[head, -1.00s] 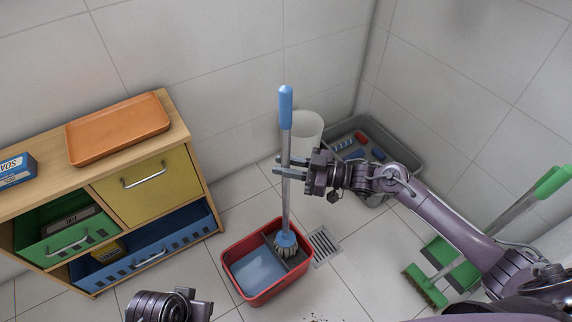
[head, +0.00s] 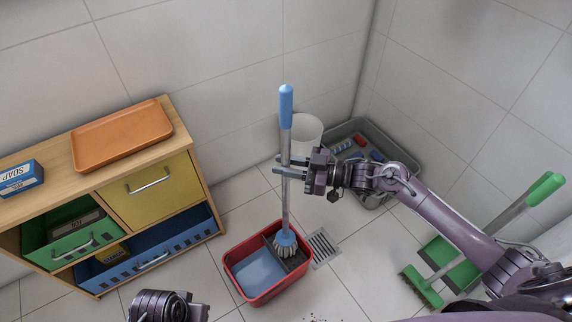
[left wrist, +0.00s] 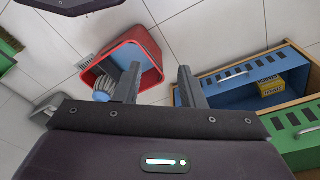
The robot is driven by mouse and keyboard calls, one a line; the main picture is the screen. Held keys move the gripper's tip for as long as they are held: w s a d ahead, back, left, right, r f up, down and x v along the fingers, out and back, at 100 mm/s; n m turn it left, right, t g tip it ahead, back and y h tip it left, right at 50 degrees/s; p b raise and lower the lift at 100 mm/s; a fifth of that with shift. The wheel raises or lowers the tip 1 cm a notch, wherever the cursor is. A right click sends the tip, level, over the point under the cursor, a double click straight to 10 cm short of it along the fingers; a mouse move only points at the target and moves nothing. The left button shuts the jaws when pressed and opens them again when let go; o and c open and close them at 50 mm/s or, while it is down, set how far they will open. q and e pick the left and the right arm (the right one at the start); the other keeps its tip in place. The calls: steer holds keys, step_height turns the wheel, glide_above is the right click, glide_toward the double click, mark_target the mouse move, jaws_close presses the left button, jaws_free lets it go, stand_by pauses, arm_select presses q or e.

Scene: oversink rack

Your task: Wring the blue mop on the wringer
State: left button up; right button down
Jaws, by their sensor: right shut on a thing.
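The blue mop (head: 286,192) stands nearly upright, with a blue grip on top, a grey shaft and a blue-and-white head. My right gripper (head: 279,165) is shut around the shaft below the blue grip. The mop head rests on or in the dark wringer (head: 295,261), on the right side of the red bucket (head: 253,299); its strands hide the exact contact. Blue water fills the bucket's other side. In the left wrist view, my left gripper (left wrist: 158,85) is open and empty, with the bucket (left wrist: 152,48) and mop head (left wrist: 104,87) beyond it.
A wooden cabinet (head: 187,124) with drawers stands left, bearing an orange tray (head: 123,134) and soap box (head: 20,178). A white bin (head: 308,128) and grey crate (head: 400,141) stand behind. A floor drain (head: 322,247) lies beside the bucket. Green cleaning tools (head: 430,290) are at right.

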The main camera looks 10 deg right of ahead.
arm_select(q)
step_height(320, 180, down, 9)
steer(key=a+p, duration=0.1)
steer(key=p, duration=0.2)
steer(key=shift+a+f, duration=0.15)
steer(key=shift+a, duration=0.1)
stand_by(0.5)
step_height(320, 180, up, 11)
steer(key=d+b, duration=0.2)
steer(key=b, duration=0.2)
steer(key=shift+s, duration=0.15)
stand_by(0.6)
steer(key=shift+r, duration=0.2)
steer(key=shift+f+b, duration=0.45)
steer(key=shift+b, duration=0.05)
stand_by(0.8)
